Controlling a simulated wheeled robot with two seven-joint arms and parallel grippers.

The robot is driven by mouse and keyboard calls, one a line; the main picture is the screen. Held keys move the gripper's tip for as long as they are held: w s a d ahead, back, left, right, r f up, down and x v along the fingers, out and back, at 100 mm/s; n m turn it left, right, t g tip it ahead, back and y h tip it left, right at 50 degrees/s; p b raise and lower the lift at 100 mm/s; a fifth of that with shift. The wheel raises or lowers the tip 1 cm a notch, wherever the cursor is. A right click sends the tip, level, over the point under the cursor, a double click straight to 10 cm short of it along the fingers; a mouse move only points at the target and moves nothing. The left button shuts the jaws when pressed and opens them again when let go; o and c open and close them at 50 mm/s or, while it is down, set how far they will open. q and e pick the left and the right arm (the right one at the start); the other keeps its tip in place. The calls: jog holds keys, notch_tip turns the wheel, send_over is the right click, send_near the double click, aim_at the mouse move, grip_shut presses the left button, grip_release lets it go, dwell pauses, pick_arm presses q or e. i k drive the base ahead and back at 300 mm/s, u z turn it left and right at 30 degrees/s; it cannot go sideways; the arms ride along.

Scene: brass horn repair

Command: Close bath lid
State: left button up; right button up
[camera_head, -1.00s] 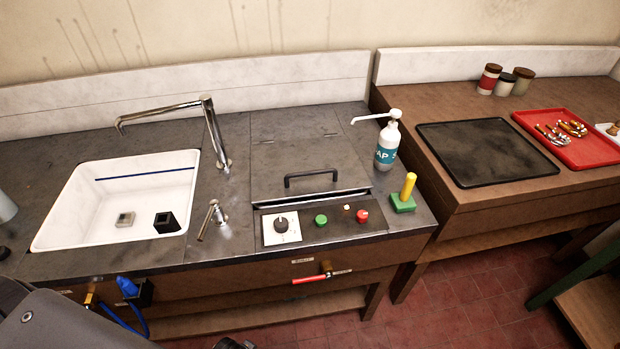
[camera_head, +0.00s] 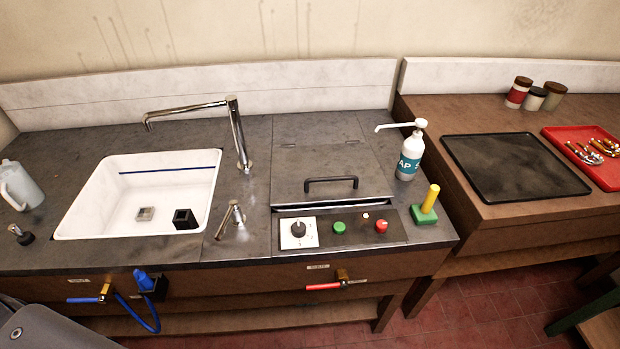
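The bath lid (camera_head: 330,170) is a dark grey square panel set in the worktop right of the sink. It has hinges along its back edge and a black bar handle (camera_head: 331,182) near the front. The lid lies almost flat, with its front edge slightly raised over a narrow dark gap (camera_head: 335,204). Below it is a control panel (camera_head: 340,230) with a knob, a green button and a red button. Neither gripper shows in the view.
A white sink (camera_head: 88,205) with a tall tap (camera_head: 238,135) lies left of the lid. A soap bottle (camera_head: 409,155) stands right of the lid, and a green block with a yellow handle (camera_head: 428,205) is at the front right. A black mat (camera_head: 515,165) and red tray (camera_head: 600,165) are farther right.

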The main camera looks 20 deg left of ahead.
aim_at(351, 170)
jog(key=u, duration=1.95)
jog(key=k, duration=1.4)
jog(key=z, duration=1.95)
jog(key=i, duration=0.5)
jog(key=u, duration=0.05)
